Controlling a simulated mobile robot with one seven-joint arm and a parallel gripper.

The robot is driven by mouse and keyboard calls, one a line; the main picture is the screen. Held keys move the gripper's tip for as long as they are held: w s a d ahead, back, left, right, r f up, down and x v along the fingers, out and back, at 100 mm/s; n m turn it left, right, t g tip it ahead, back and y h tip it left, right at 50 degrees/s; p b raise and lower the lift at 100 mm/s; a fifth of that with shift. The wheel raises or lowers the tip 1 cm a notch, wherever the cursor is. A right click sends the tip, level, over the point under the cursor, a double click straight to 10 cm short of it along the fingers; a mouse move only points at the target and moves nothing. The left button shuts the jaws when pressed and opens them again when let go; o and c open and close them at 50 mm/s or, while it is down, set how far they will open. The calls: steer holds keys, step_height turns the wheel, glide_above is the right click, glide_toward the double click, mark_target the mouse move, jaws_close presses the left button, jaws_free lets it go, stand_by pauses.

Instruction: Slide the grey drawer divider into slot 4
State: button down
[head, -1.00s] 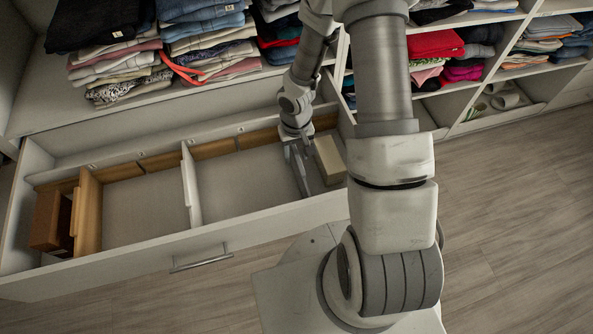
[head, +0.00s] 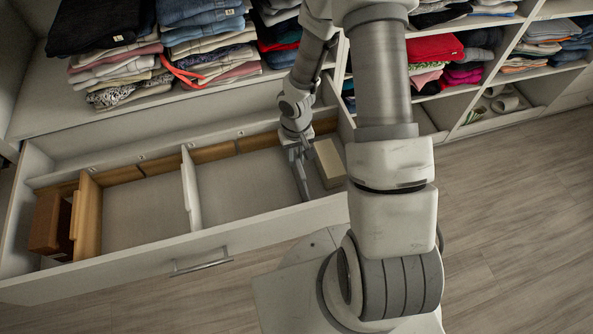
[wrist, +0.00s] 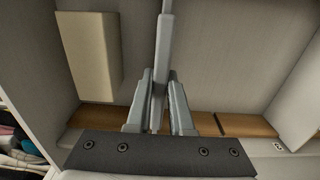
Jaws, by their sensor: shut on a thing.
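The grey drawer divider (head: 301,178) is a thin panel standing on edge across the right part of the open drawer (head: 130,258). My gripper (head: 294,142) is shut on its far end, low inside the drawer near the back wall. In the wrist view, the divider (wrist: 164,40) runs between the two fingers of my gripper (wrist: 160,90). Wooden strips (head: 213,152) with gaps between them line the drawer's back wall. The gap at the divider's end is hidden by my gripper, so I cannot tell whether the divider is seated in it.
A beige box (head: 329,160) lies just right of the divider. A white divider (head: 190,187) and a wooden divider (head: 88,215) stand farther left. A brown box (head: 47,222) is at the left end. Folded clothes (head: 200,35) fill the shelf above.

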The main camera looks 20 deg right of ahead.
steer(key=shift+r+p, duration=3.2)
steer(key=shift+r, duration=0.9)
